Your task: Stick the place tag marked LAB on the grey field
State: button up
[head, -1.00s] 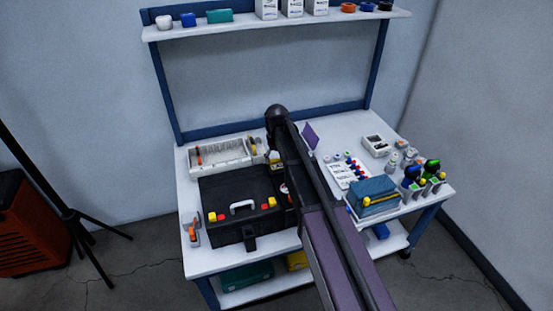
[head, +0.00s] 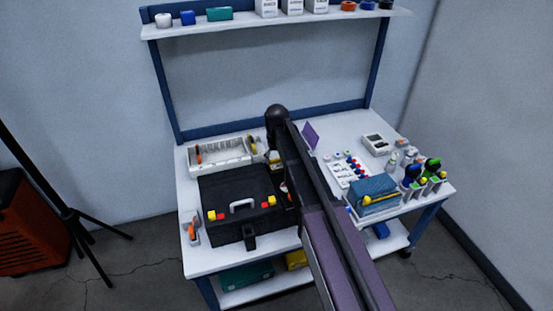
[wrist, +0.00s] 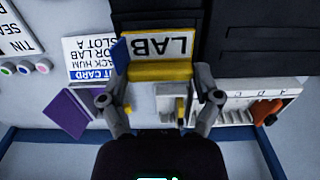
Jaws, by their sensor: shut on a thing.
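The LAB place tag (wrist: 160,45) is a white plate with black letters, upside down in the wrist view, with a yellow edge. My gripper (wrist: 160,92) has its two fingers on either side of the tag's yellow lower part and is shut on it. The tag is close to the edge of the black case (wrist: 262,35); I cannot tell whether it touches anything. The black case (head: 222,192) also shows in the head view, with a pale handle and red and yellow parts. My arm hides the gripper and tag there. I cannot make out the grey field.
A printed card (wrist: 88,58) lies left of the tag in the wrist view, with a purple panel (wrist: 68,112) below it. A compartment tray (head: 222,157) stands behind the case. A blue box (head: 374,192) and bottles crowd the table's right side.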

aim_at(277, 159)
jog(key=shift+f+b, duration=0.5)
dwell(1.8)
jog(key=o, duration=0.6)
jog(key=shift+r, duration=0.1)
jog(key=shift+r+p, duration=3.45)
jog(key=shift+p, duration=0.1)
